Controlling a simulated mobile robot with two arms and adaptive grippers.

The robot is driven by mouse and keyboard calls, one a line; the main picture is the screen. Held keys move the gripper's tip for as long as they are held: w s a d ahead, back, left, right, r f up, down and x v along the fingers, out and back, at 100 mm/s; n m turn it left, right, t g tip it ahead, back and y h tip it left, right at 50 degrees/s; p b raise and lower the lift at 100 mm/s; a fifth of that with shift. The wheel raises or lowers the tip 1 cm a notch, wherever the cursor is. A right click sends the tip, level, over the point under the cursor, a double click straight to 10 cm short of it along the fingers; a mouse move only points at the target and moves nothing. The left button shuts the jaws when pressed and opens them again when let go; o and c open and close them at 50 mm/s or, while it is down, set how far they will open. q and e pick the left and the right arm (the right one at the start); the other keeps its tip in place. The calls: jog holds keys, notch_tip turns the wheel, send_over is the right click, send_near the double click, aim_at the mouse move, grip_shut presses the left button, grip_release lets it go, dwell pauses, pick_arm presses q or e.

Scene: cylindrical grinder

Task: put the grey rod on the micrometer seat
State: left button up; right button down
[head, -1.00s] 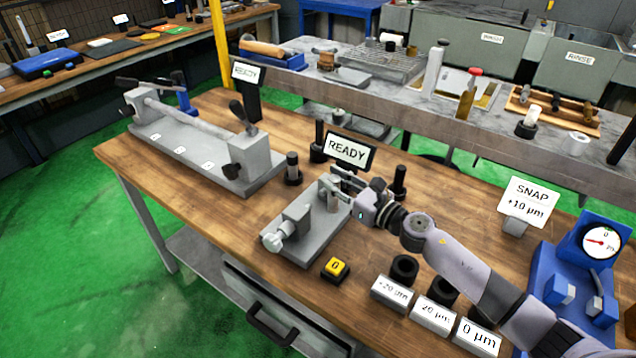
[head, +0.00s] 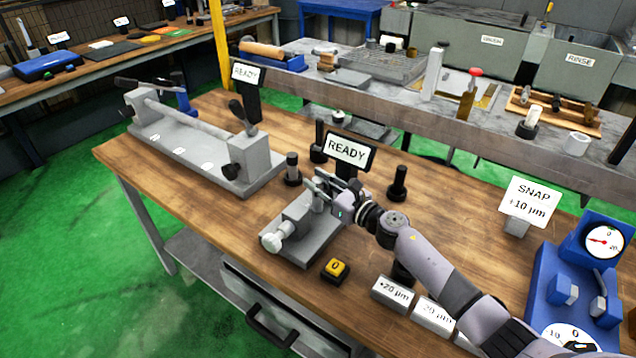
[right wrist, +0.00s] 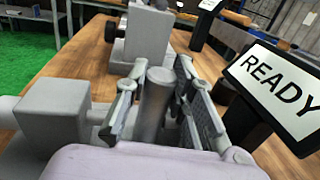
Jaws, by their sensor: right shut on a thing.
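My right gripper (head: 322,187) is over the grey micrometer stand (head: 312,248) on the wooden bench. In the right wrist view the grey rod (right wrist: 155,103) stands upright between the two fingers of my right gripper (right wrist: 158,108), and the fingers are shut on it. The rod's round top shows; its lower end is hidden, so I cannot tell whether it touches the seat. The micrometer's square block (right wrist: 52,110) is left of the rod in that view. My left gripper is not in view.
A READY display (head: 349,152) stands just behind the micrometer. Black posts (head: 398,184) stand near it. A yellow button (head: 336,268) and labelled blocks (head: 392,293) are in front. A long grey fixture (head: 200,160) is at left, a blue dial gauge (head: 590,270) at right.

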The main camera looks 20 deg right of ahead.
jog(key=c, duration=1.4)
grip_release()
jog(key=shift+a, duration=0.1)
jog(key=shift+o, duration=0.2)
jog(key=shift+r, duration=0.1)
jog(key=shift+r+p, duration=0.15)
jog(key=shift+p, duration=0.2)
jog(key=b+v, duration=0.2)
jog(key=v, duration=1)
